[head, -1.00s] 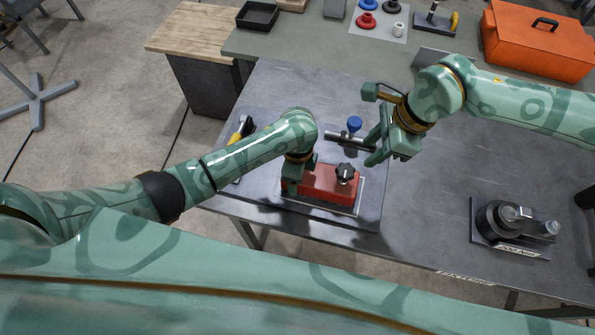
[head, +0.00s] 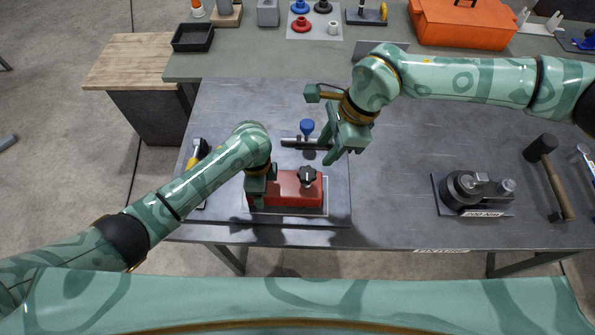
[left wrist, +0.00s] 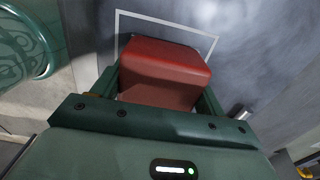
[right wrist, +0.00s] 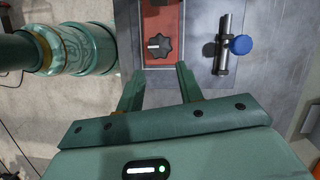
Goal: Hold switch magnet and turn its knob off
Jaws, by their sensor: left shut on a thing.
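The switch magnet is a red block (head: 285,194) with a black star-shaped knob (head: 307,176) on its right part. It sits inside a white outline on the grey metal table. My left gripper (head: 258,196) is shut on the block's left end; the left wrist view shows the red block (left wrist: 165,70) between its fingers. My right gripper (head: 336,155) is open and empty, above and to the upper right of the knob. The right wrist view shows the knob (right wrist: 159,46) ahead of the open fingers (right wrist: 158,85), apart from them.
A pulley unit (head: 476,190) and a hammer (head: 550,175) are on the right. A yellow-handled tool (head: 192,160) is at the left. The table between block and pulley is clear.

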